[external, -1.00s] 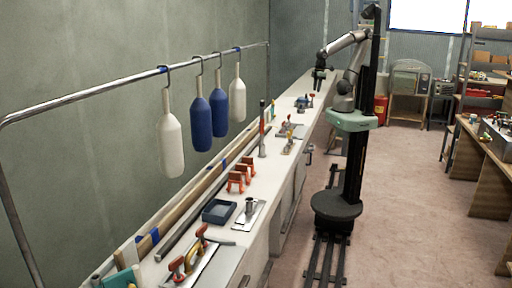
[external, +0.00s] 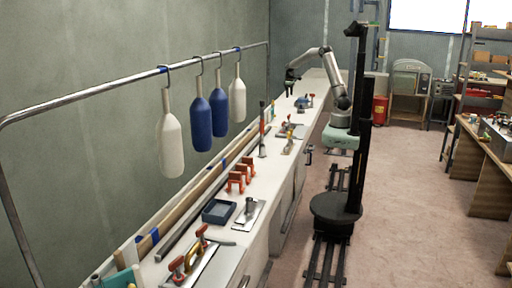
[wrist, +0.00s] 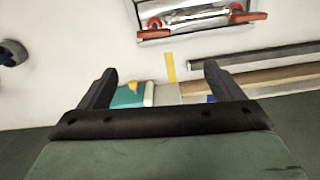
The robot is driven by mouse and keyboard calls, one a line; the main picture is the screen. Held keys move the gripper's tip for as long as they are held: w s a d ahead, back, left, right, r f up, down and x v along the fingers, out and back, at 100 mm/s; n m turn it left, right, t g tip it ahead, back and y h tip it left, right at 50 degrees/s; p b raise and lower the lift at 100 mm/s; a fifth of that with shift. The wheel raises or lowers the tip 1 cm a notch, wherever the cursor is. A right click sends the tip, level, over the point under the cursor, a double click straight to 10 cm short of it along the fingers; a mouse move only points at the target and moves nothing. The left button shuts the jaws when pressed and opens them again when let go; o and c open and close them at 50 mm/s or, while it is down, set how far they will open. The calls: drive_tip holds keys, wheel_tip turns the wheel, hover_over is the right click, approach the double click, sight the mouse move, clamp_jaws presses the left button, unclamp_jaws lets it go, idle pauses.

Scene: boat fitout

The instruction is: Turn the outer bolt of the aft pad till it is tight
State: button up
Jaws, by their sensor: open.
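My gripper (external: 290,90) is above the far part of the white bench (external: 262,185) in the external view. A grey metal fixture with red end pieces (wrist: 196,18) lies at the top of the wrist view, beyond the fingertips. A small blue-and-red fitting (external: 305,101) sits on the bench near my gripper in the external view. I cannot tell which piece is the aft pad, and no bolt can be made out.
A teal block (wrist: 128,97) with a yellow piece lies by the bench's wall side, near a dark bar (wrist: 255,55) and wooden strip (wrist: 280,80). Bottle-shaped fenders (external: 170,145) hang from a rail over the bench. Orange brackets (external: 236,182) and a blue tray (external: 218,211) stand nearer.

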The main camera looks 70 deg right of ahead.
drive_tip(key=d+f, duration=0.1)
drive_tip(key=p, duration=0.2)
approach(289, 115)
drive_tip(key=f, duration=0.3)
drive_tip(key=d+f, duration=0.1)
drive_tip(key=f, duration=0.6)
drive_tip(key=shift+w+d, duration=0.25)
drive_tip(key=shift+d, duration=0.05)
drive_tip(key=c, duration=1)
